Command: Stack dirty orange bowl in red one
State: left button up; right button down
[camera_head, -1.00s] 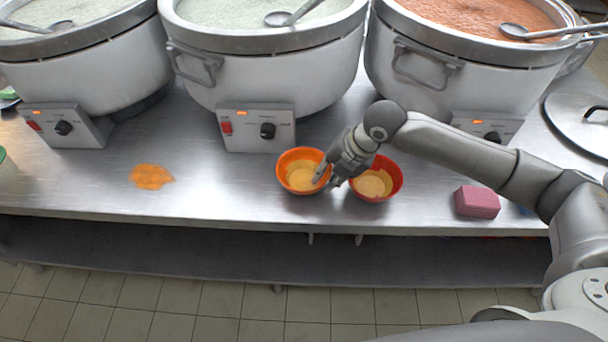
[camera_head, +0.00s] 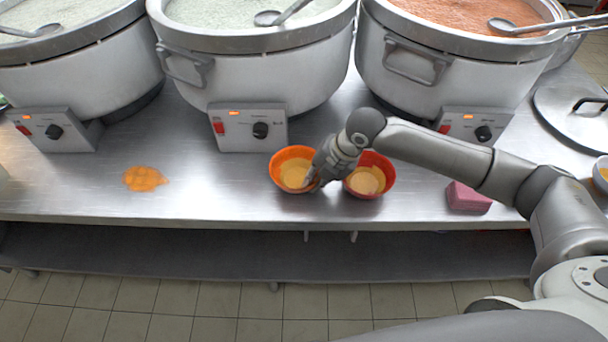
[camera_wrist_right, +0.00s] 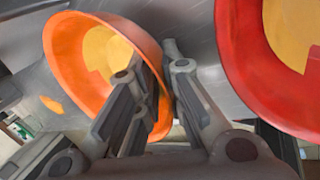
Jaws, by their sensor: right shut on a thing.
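The orange bowl (camera_head: 282,161) stands on the metal counter with yellowish residue inside. It also shows in the right wrist view (camera_wrist_right: 67,60). The red bowl (camera_head: 379,160), also with yellowish residue, stands just to its right and shows at the upper right of the wrist view (camera_wrist_right: 243,62). My right gripper (camera_head: 314,178) is between the two bowls, shut on the right rim of the orange bowl. In the wrist view its fingers (camera_wrist_right: 152,92) straddle that rim, one inside the bowl and one outside. My left gripper is not in view.
Large stockpots (camera_head: 255,70) with control boxes stand along the back of the counter (camera_head: 200,190). An orange spill (camera_head: 144,179) lies to the left. A pink sponge (camera_head: 467,198) and a metal lid (camera_head: 570,120) lie to the right. The counter between spill and orange bowl is clear.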

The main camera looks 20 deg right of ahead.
jog(key=r, duration=0.3)
jog(key=shift+s+r+b, duration=0.25)
jog(key=shift+b, duration=0.1)
jog(key=s+a+r, duration=0.4)
jog(key=s+r, duration=0.5)
jog(key=s, duration=0.4)
jog(key=d+m+g+h, duration=0.1)
jog(key=d+m+h, duration=0.2)
jog(key=m, duration=1.1)
jog(key=d+f+m+g+h, duration=0.1)
jog(key=d+m+h, duration=0.3)
jog(key=m, duration=1)
jog(key=shift+d+f+g+h+b, duration=0.2)
jog(key=shift+g+h+b, duration=0.25)
jog(key=shift+h, duration=0.35)
